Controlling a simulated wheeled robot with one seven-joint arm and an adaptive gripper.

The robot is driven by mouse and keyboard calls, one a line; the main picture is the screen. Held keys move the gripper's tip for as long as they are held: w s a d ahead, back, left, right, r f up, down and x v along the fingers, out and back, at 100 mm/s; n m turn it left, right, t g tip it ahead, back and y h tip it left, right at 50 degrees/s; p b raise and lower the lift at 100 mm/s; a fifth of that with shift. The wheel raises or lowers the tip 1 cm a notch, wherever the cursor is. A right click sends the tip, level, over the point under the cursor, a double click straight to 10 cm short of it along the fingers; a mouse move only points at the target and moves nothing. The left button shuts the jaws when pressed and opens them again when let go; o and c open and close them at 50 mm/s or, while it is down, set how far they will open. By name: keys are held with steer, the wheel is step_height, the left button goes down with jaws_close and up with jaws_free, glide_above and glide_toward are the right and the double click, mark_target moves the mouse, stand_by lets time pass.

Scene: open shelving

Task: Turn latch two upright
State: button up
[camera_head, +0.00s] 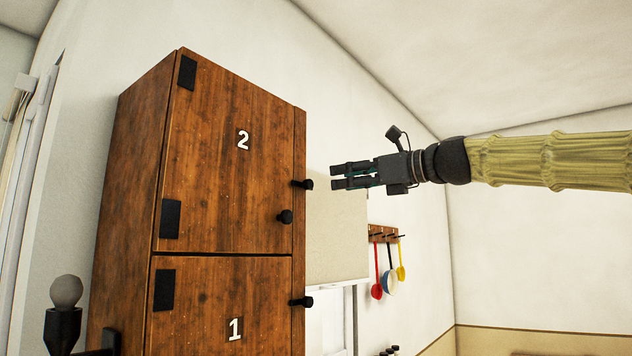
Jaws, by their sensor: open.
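A wooden cabinet with doors marked 2 and 1 stands at the left in the head view. Door 2 (225,150) is shut. Latch two (303,184) is a small black piece on the frame strip right of door 2, lying roughly sideways. A round black knob (285,216) sits on door 2, just below and left of the latch. My gripper (334,177) is open and empty, its fingers pointing left toward the latch. The fingertips appear a little right of latch two in the picture; I cannot tell the depth gap.
Door 1 (220,310) is below, with its own black latch (301,302) lying sideways. A pale panel (336,240) is on the wall behind. A rack (384,234) with hanging utensils is farther right. The space around my gripper looks clear.

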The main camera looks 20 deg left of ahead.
mark_target(311, 183)
steer(key=p+x, duration=0.2)
steer(key=x, duration=0.7)
steer(key=shift+p, duration=0.35)
steer(key=shift+c, duration=0.2)
jaws_close()
